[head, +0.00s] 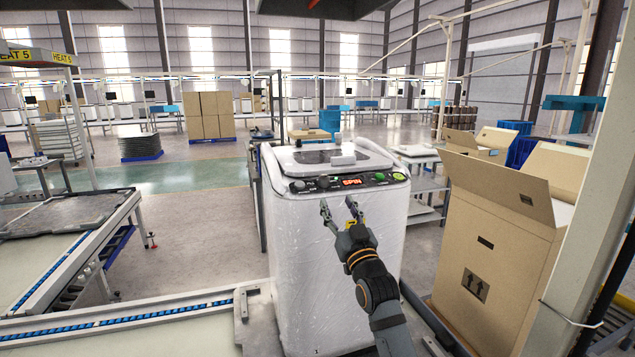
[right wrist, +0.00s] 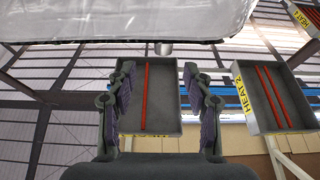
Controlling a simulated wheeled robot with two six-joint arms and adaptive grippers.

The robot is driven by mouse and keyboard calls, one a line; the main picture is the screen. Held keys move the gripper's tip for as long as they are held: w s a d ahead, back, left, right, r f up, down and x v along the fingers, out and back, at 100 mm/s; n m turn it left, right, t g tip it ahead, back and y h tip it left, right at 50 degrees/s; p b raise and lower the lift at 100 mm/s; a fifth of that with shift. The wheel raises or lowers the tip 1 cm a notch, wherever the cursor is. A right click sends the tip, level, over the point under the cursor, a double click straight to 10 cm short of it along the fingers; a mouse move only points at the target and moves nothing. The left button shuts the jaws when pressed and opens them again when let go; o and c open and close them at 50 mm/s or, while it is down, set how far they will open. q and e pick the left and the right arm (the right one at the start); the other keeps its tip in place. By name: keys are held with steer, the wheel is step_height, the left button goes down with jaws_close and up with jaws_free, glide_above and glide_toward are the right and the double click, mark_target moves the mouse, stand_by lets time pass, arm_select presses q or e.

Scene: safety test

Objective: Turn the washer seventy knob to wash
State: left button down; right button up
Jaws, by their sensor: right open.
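The white washer (head: 335,245), wrapped in clear film, stands upright in the middle of the head view. Its dark front panel has a red display reading SPIN (head: 353,181), grey knobs (head: 299,185) at the left and a green round button (head: 399,177) at the right. The washer seventy knob cannot be singled out by a label. My right gripper (head: 337,208) is open in front of the washer, just below the panel, apparently empty. My left gripper is out of view.
A tall open cardboard box (head: 495,245) stands close at the right, beside a pale post (head: 585,210). A roller conveyor (head: 75,255) runs at the left. A metal shelf (head: 425,190) stands behind the washer. Open floor (head: 195,220) lies to the left of the washer.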

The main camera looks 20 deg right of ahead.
mark_target(326, 184)
steer(key=shift+w+a+r+p, duration=0.3)
steer(key=shift+w+r+p, duration=0.1)
steer(key=shift+w+r, duration=0.15)
steer(key=shift+w+a+r+p, duration=0.3)
steer(key=shift+w+r+p, duration=0.1)
steer(key=shift+w, duration=0.15)
steer(key=x, duration=0.4)
steer(key=f+p+x, duration=0.1)
steer(key=x, duration=0.1)
steer(key=shift+w+d+r, duration=0.1)
steer(key=shift+w+d, duration=0.3)
steer(key=shift+w+a+r, duration=0.15)
steer(key=shift+w+r, duration=0.1)
steer(key=shift+w, duration=0.2)
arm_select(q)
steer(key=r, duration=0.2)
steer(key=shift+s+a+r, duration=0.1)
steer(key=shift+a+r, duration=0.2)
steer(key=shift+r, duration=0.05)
